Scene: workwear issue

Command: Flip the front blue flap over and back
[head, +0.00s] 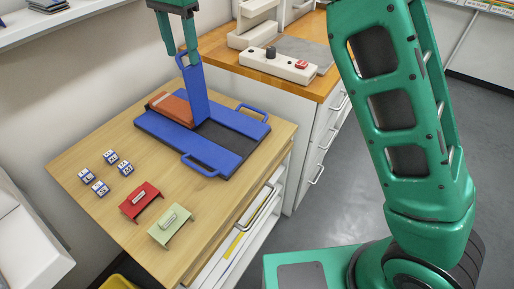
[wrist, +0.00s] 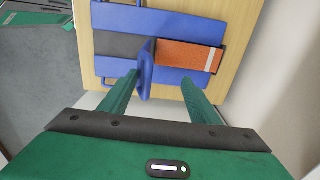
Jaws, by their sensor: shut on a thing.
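The folding board (head: 158,133) lies on the wooden table, dark with blue panels. One blue flap (head: 190,90) stands upright from it, its handle end at the top. My gripper (head: 180,50) is at the top of this flap, shut on its handle end. In the wrist view the raised flap (wrist: 147,65) shows nearly edge-on, between the fingers of my gripper (wrist: 146,82). An orange folded cloth (head: 172,107) with a pale stripe lies on the board to the left of the raised flap.
A red stand (head: 141,201) and a pale green stand (head: 171,224) sit at the table's front. Several small white and blue blocks (head: 111,157) lie left of them. A white machine (head: 277,65) stands on the wooden counter behind.

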